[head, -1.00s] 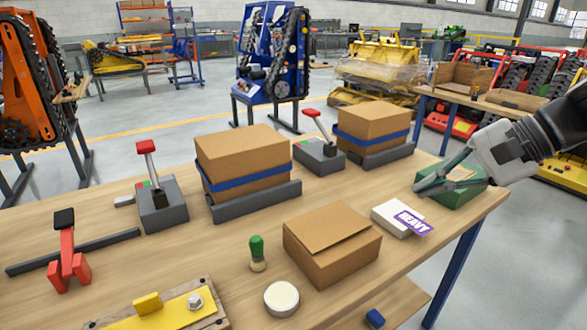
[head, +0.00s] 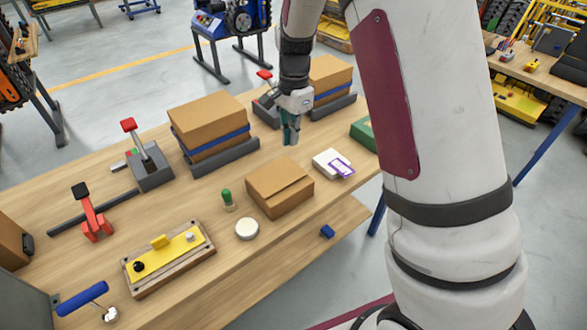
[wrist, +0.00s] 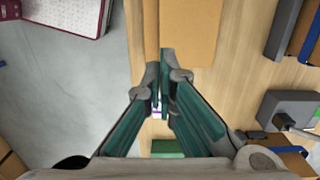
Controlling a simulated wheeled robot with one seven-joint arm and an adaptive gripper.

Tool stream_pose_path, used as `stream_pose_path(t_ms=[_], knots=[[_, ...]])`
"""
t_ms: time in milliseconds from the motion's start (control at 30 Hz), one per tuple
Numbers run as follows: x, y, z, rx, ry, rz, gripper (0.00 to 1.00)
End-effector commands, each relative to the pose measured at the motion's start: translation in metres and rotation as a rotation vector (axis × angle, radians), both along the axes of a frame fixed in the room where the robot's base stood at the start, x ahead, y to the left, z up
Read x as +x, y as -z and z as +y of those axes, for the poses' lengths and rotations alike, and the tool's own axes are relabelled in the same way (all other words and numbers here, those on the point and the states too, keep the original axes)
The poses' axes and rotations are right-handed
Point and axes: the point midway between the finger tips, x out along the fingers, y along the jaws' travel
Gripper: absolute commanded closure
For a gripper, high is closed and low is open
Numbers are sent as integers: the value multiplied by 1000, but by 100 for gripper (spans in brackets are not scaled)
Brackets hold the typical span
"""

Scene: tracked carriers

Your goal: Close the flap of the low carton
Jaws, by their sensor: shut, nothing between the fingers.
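The low carton (head: 279,188) is a small brown box near the front edge of the workbench. Its top looks covered by the flap (head: 287,181), whose edge shows as a slightly raised line; I cannot tell whether it lies fully flat. In the wrist view the carton (wrist: 190,28) is at the top, beyond the fingertips. My gripper (head: 291,141) points down above the bench, behind the carton in the head view. Its teal fingers (wrist: 160,75) are together and empty. I cannot tell whether they touch the carton.
A white block with a purple label (head: 333,163) and a green box (head: 363,133) are to the carton's right. A green-handled stamp (head: 228,200) and a white disc (head: 247,229) are to its left. Strapped boxes (head: 210,125) stand behind. My arm covers the right side.

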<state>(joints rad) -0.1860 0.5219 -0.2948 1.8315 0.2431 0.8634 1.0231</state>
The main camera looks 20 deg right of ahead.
Motion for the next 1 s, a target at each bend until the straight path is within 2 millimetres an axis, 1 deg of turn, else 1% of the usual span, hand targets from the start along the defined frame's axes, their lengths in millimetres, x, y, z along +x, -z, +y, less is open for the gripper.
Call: stream_pose_path(t_ms=[33,133,267,367,467,800,1000], knots=[[-5,-5,10,-16,-7,0,100],[-5,-4,20,-39,-7,-6,100],[-3,0,25,-51,-6,-13,100],[-3,9,25,-51,-6,-9,100],[-4,23,25,-51,-5,-8,100],[-6,89,24,-50,-5,-8,100],[-7,120,24,-50,-6,-9,100]])
